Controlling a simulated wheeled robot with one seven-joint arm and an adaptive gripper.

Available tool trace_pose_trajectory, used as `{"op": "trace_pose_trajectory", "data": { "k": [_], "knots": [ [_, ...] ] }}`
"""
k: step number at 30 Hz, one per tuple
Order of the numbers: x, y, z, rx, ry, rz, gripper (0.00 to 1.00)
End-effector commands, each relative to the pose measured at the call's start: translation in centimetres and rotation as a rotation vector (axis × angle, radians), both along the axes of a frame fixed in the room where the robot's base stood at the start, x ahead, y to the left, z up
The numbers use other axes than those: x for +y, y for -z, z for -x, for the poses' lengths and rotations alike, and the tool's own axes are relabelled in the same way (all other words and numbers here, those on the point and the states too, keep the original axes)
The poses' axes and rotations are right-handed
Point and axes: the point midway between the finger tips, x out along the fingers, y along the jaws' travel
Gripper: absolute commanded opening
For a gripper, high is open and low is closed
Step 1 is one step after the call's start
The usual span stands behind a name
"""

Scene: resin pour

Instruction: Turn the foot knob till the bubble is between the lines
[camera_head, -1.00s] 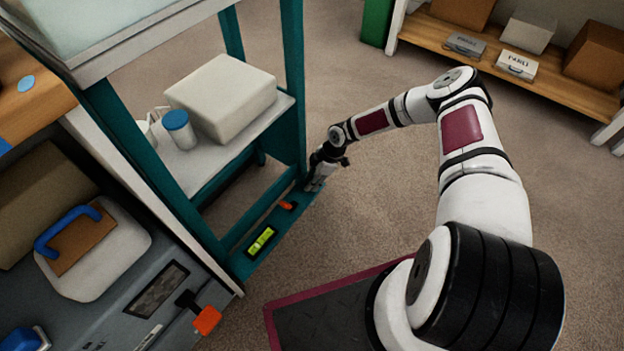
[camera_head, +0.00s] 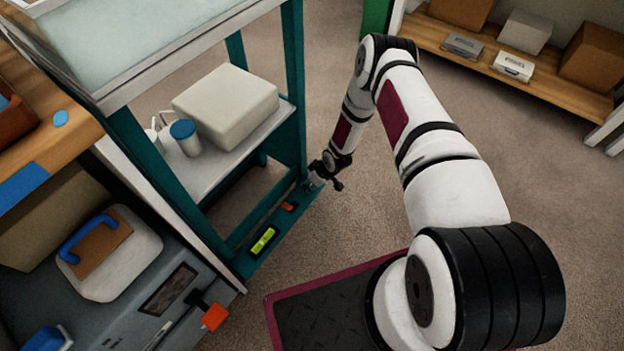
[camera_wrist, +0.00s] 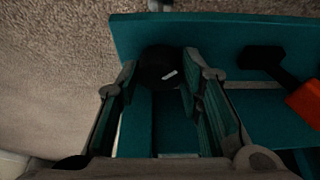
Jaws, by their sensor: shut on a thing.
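The foot knob (camera_wrist: 163,68) is a dark round knob at the corner of the teal stand's lower beam, seen in the wrist view. My gripper (camera_wrist: 159,72) has a finger on either side of it and is shut on it. In the head view my gripper (camera_head: 315,181) is at the far end of the beam (camera_head: 245,268), and the knob is hidden there. The yellow-green level vial (camera_head: 263,242) lies on this beam, nearer the head camera. Its bubble and lines are too small to tell apart.
An orange-ended black lever (camera_wrist: 305,102) sits on the beam near the knob; its orange part (camera_head: 288,206) shows between gripper and vial. A shelf above bears a pale box (camera_head: 225,105) and a blue-lidded jar (camera_head: 186,138). Open carpet (camera_head: 540,210) lies to the right.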

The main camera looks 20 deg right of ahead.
Motion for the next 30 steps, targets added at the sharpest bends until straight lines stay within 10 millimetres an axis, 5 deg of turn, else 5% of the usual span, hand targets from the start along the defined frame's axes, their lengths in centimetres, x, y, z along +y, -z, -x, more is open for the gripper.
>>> {"op": "trace_pose_trajectory", "data": {
  "k": [18,30],
  "knots": [
    [0.28,0.02,-0.05,-0.005,0.548,0.001,0.06],
    [0.29,0.0,-0.09,-0.004,0.736,0.0,0.06]
  ]
}}
